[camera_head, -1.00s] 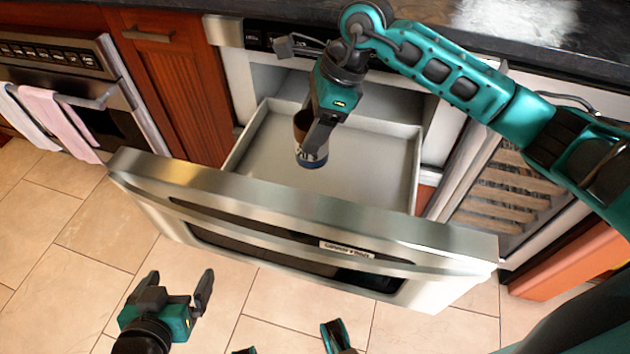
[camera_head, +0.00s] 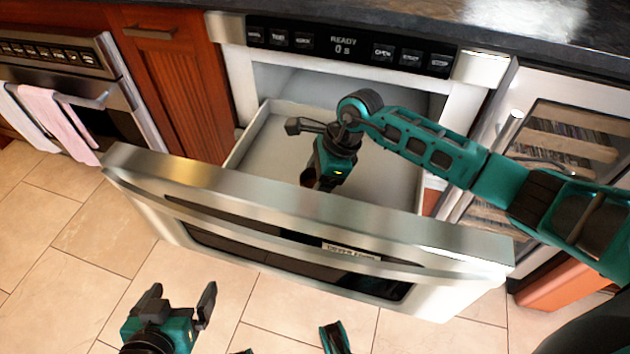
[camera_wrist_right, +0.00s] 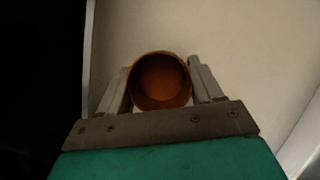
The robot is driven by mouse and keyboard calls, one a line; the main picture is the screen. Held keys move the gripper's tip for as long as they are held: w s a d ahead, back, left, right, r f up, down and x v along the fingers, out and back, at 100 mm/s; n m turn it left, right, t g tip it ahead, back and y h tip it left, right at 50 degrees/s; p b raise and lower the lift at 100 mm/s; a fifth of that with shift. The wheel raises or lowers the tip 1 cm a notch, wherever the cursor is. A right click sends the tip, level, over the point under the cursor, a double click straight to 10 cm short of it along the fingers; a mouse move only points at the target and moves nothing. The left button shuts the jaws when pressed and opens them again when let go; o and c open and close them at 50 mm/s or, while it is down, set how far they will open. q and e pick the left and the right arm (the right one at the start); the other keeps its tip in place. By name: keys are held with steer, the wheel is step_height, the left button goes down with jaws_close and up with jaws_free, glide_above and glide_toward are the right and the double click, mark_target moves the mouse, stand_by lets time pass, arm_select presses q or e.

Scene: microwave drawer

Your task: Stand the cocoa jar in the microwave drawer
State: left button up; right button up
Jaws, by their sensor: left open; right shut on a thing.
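The cocoa jar (camera_wrist_right: 160,80) shows in the right wrist view as a round orange-brown top between my right gripper's two fingers (camera_wrist_right: 162,88). In the head view only a small brown part of the jar shows; the gripper and the drawer front hide the rest. My right gripper (camera_head: 318,180) is shut on the jar, inside the pulled-out microwave drawer (camera_head: 268,150), close behind its front panel. I cannot tell whether the jar's base touches the drawer floor. My left gripper (camera_head: 182,294) is open and empty, in front of the drawer at the lower left.
The steel drawer front (camera_head: 300,213) stands as a raised wall. The microwave's control panel (camera_head: 345,46) reads "READY 0 s". The dark countertop (camera_head: 400,18) lies above. An oven with towels (camera_head: 60,115) is at left, a glass-door cooler (camera_head: 570,140) at right. The drawer's left floor is clear.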

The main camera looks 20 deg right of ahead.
steer(key=shift+r, duration=0.1)
steer(key=o, duration=1.2)
steer(key=shift+d+r, duration=0.15)
steer(key=shift+r, duration=0.2)
steer(key=p+v, duration=0.2)
steer(key=v, duration=0.9)
steer(key=shift+r+p, duration=0.2)
steer(key=shift+p, duration=0.1)
steer(key=shift+s, duration=0.1)
